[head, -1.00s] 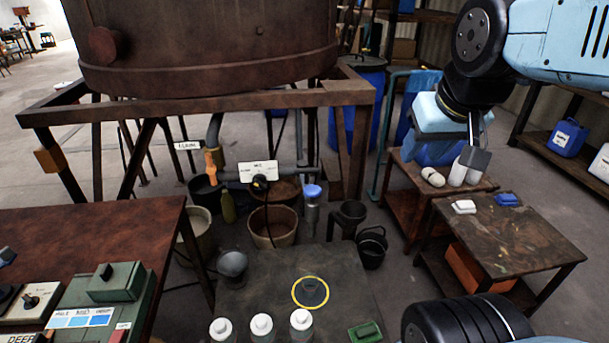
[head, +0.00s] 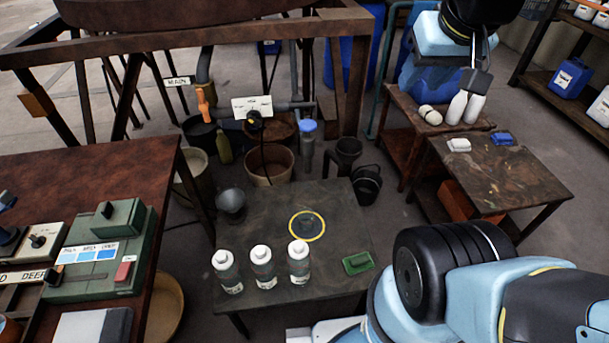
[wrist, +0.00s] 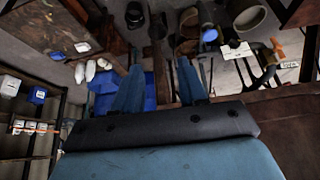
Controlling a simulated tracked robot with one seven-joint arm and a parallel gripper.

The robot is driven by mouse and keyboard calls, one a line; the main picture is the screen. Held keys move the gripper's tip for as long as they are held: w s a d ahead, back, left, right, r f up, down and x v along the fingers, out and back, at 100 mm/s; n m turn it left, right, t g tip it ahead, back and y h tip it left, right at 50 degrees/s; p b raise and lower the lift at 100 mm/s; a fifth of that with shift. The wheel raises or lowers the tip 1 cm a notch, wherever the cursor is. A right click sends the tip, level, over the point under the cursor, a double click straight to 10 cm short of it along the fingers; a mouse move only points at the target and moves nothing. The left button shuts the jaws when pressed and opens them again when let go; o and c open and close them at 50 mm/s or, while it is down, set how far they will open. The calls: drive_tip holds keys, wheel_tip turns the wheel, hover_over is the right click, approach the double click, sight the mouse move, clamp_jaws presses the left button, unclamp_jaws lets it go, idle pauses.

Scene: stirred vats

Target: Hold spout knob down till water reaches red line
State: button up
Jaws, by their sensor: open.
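A blue round knob (head: 308,126) tops a grey upright spout beneath the vat frame; it also shows in the wrist view (wrist: 209,36). To its left is a black knob (head: 254,121) by a white label plate (head: 252,105). An orange handle (head: 203,102) stands beside a "MAIN" tag. My gripper (wrist: 160,66) is open and empty, with its two blue fingers apart in the wrist view. It is well away from the blue knob, towards the side with the blue drum. I see no red line or water level.
A dark table (head: 277,203) with a yellow ring, several bottles and a green pad stands in front. Buckets (head: 268,165) crowd the floor under the vat frame (head: 150,40). White bottles stand on a side table (head: 405,100) at right. A control desk is at left.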

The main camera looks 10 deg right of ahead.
drive_tip(key=shift+w, duration=0.1)
drive_tip(key=shift+c, duration=1.4)
drive_tip(key=shift+w+a+r+n, duration=0.1)
drive_tip(key=shift+w+a+n, duration=0.05)
drive_tip(key=shift+w+n, duration=0.15)
drive_tip(key=shift+c, duration=0.7)
drive_tip(key=w+a+n+g, duration=0.1)
drive_tip(key=w+a+n, duration=0.1)
drive_tip(key=w+n, duration=0.1)
drive_tip(key=w+a+n, duration=0.2)
drive_tip(key=w, duration=0.2)
drive_tip(key=w+a+n+g, duration=0.1)
drive_tip(key=w+a+n, duration=0.1)
drive_tip(key=w+n, duration=0.1)
drive_tip(key=shift+w+f+n+g, duration=0.3)
drive_tip(key=shift+f, duration=0.1)
clamp_jaws()
drive_tip(key=w+a+f+n+g+h, duration=0.1)
drive_tip(key=w+a+f+n+g, duration=0.1)
drive_tip(key=w+a+f+n, duration=0.4)
drive_tip(key=w+a+n, duration=0.3)
drive_tip(key=a, duration=0.1)
drive_tip(key=shift+w+a+f, duration=0.25)
drive_tip(key=shift+w+a, duration=0.1)
drive_tip(key=shift+w, duration=0.05)
